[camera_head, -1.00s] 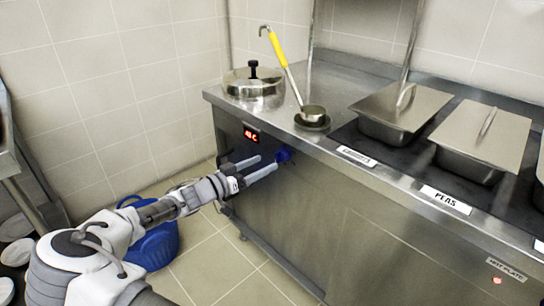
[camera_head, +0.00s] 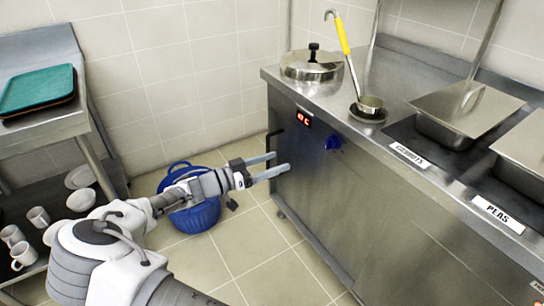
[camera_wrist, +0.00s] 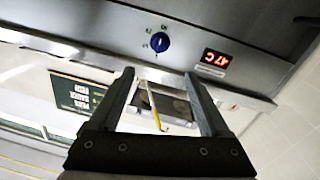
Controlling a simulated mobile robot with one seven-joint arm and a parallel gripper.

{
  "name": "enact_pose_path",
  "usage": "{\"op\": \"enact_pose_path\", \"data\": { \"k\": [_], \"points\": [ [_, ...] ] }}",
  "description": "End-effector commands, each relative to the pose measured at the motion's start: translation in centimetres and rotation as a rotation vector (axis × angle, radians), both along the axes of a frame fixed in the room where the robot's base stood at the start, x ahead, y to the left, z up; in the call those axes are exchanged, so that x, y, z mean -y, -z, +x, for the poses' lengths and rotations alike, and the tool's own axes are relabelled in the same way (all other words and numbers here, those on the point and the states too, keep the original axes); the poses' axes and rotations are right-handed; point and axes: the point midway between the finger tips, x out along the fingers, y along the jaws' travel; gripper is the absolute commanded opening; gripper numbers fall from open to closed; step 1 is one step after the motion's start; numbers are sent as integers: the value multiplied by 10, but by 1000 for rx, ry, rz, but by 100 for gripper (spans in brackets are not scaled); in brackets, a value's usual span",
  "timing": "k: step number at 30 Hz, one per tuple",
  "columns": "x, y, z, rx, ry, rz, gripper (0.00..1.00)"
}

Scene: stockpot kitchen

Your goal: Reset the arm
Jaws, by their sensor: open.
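My gripper (camera_head: 281,165) is open and empty, with its two fingers apart in front of the steel counter's (camera_head: 355,215) left end. The blue knob (camera_head: 333,143) on the counter's front is to the right of the fingertips and apart from them. In the wrist view my gripper (camera_wrist: 162,74) shows open, with the blue knob (camera_wrist: 160,42) beyond the fingertips and a red display (camera_wrist: 215,58) to its right. Nothing is between the fingers close up.
A lidded pot (camera_head: 311,64) and a yellow-handled ladle (camera_head: 343,40) are on the counter, near covered pans (camera_head: 466,108). A blue basket (camera_head: 196,216) stands on the floor behind my arm. A shelf rack (camera_head: 45,125) with trays and mugs is at left.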

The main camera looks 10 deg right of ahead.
Motion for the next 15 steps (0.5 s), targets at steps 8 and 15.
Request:
{"op": "enact_pose_path", "data": {
  "k": [8,15],
  "points": [
    [10,1,-6,-36,33,40,80],
    [48,10,-43,-255,171,279,80]
  ]
}}
